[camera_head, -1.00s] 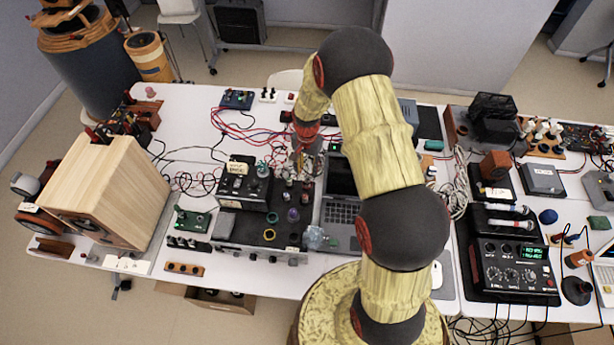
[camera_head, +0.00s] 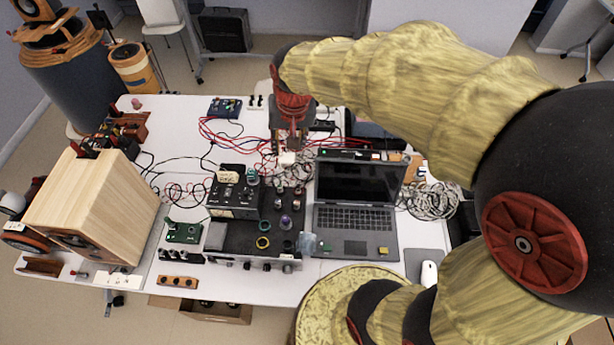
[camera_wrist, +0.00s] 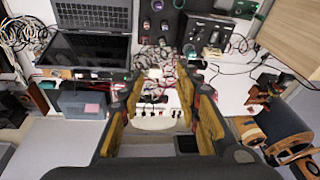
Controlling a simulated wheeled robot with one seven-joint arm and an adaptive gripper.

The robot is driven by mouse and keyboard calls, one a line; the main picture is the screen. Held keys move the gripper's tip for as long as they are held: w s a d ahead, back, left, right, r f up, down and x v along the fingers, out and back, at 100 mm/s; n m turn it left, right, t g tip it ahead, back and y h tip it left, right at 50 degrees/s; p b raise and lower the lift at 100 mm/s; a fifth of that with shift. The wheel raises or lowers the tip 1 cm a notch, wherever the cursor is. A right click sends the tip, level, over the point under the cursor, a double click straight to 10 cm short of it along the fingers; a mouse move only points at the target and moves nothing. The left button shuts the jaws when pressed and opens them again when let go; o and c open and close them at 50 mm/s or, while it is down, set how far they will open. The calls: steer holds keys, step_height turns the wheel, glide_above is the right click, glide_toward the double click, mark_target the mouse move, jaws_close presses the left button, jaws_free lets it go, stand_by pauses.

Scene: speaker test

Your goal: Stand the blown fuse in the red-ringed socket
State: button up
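My gripper (camera_head: 289,150) hangs over the back of the white table, behind the black panel unit (camera_head: 240,238). In the wrist view its two yellow fingers (camera_wrist: 160,76) are wide apart. A small white item (camera_head: 288,159) shows just below the fingers; it also shows between the fingertips in the wrist view (camera_wrist: 155,73), and I cannot tell its height. The panel unit carries several small upright parts and coloured rings, among them a purple ring (camera_head: 285,222) and a yellow ring (camera_head: 263,242). I cannot make out the blown fuse or the red-ringed socket for certain.
An open laptop (camera_head: 355,218) stands right of the panel unit. A black box with knobs (camera_head: 235,195) is at its left back. A large wooden speaker (camera_head: 95,205) stands at the left. Red and black cables lie behind the unit. A wooden block with holes (camera_head: 178,282) lies at the front edge.

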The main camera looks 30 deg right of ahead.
steer(key=s+a+r+n+t, duration=0.1)
steer(key=s+r, duration=0.3)
steer(key=s, duration=0.4)
steer(key=s+a+r+n+t, duration=0.1)
steer(key=s+a+r+n, duration=0.2)
steer(key=s, duration=0.5)
steer(key=shift+s+r+n+t, duration=0.3)
steer(key=shift+r+n, duration=0.2)
steer(key=shift+r, duration=0.05)
steer(key=shift+a, duration=0.1)
